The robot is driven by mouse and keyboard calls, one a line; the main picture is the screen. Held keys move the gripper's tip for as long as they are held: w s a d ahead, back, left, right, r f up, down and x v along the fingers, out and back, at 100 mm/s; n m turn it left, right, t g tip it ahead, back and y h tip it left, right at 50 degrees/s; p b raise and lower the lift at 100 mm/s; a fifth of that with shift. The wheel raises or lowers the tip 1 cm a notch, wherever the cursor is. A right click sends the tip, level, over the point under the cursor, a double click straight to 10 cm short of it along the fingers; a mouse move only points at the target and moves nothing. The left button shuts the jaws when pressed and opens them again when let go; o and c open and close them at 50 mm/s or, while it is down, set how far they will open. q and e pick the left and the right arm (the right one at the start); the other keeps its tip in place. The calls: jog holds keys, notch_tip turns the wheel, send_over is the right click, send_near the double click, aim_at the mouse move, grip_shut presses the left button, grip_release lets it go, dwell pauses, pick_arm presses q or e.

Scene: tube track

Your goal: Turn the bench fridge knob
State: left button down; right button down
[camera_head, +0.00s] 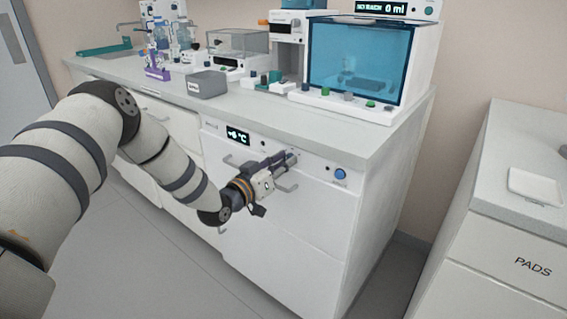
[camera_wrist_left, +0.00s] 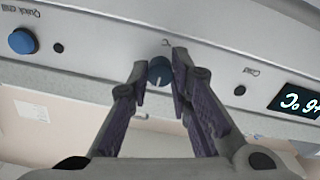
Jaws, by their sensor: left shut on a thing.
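The bench fridge (camera_head: 290,220) is a white unit under the bench, with a lit temperature display (camera_head: 237,136) on its front panel. My left gripper (camera_head: 291,157) reaches this panel to the right of the display. In the left wrist view, which is upside down, the dark blue round knob (camera_wrist_left: 159,72) with a pale mark sits between the two fingertips of my left gripper (camera_wrist_left: 160,76). The fingers are shut on its sides. In the head view the fingers hide the knob. My right gripper is out of view.
A blue quick-chill button (camera_head: 340,173) is on the same panel to the right, and it also shows in the left wrist view (camera_wrist_left: 22,41). Door handles (camera_head: 287,187) stick out below the panel. A blue-windowed cabinet (camera_head: 362,62) stands on the bench. The floor in front is clear.

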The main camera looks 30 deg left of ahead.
pick_arm(q)
jog(key=c, duration=1.5)
grip_release()
jog(key=shift+o, duration=0.2)
jog(key=s+a, duration=0.1)
jog(key=s, duration=1.1)
